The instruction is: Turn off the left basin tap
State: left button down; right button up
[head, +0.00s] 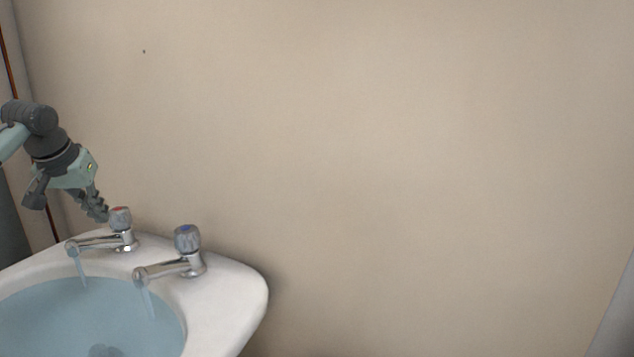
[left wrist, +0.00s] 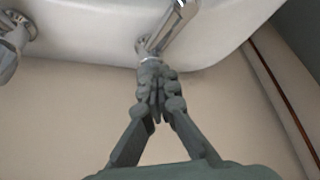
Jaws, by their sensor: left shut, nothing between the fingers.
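The left basin tap (head: 110,240) has a grey knob with a red top and a chrome spout, and water runs from it into the basin. My left gripper (head: 103,216) is shut and empty, its fingertips close beside this knob on the left. In the left wrist view the closed fingers (left wrist: 156,75) cover most of the knob, and the chrome spout (left wrist: 175,30) shows beyond them. I cannot tell whether the fingers touch the knob. The right tap (head: 180,256) has a blue top and also runs. My right gripper is not in view.
The white basin (head: 235,292) holds bluish water and stands against a bare beige wall (head: 400,150). The right tap also shows at the left of the left wrist view (left wrist: 12,45). A copper-coloured pipe (left wrist: 285,100) runs up the corner. The space right of the basin is clear.

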pick_arm(q)
jog(key=shift+s, duration=0.3)
jog(key=shift+r, duration=0.25)
notch_tip(320, 180, up, 6)
jog(key=shift+f, duration=0.25)
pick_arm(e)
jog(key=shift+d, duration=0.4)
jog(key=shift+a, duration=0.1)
